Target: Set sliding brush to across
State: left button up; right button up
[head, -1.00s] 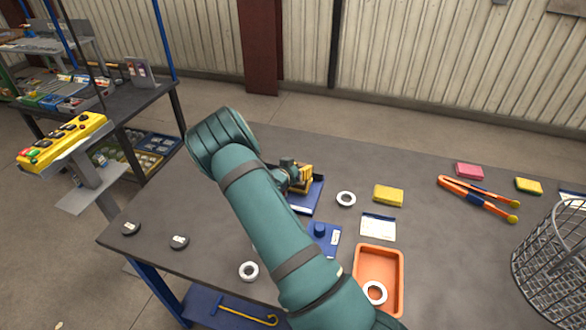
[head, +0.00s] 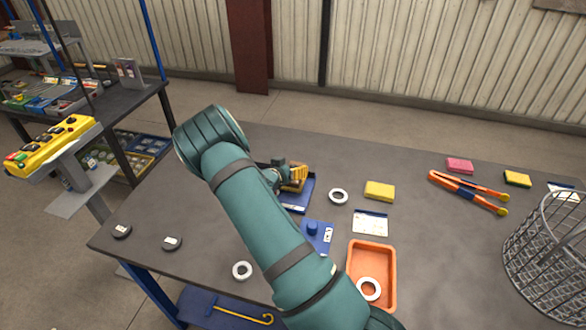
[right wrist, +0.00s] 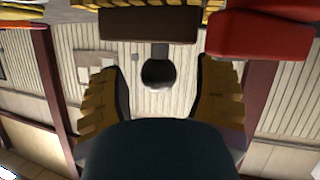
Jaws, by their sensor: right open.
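The sliding brush shows in the right wrist view as a brown block (right wrist: 147,25) with a dark round knob (right wrist: 158,74) on a short post. My right gripper (right wrist: 162,82) is open, with its yellow-striped fingers on either side of the knob; I cannot tell whether they touch it. In the head view my right gripper (head: 293,177) is at a blue base (head: 299,200) on the table. My arm and gripper hide most of the brush there. My left gripper is not in view.
A red block (right wrist: 262,35) sits beside the brown one. On the table (head: 420,165) are a blue knobbed piece (head: 318,236), an orange tray (head: 352,262), a white ring (head: 338,196), a yellow sponge (head: 380,190), orange tongs (head: 466,192) and a wire basket (head: 548,245).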

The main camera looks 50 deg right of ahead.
jog(key=v, duration=1.1)
jog(key=shift+a, duration=0.15)
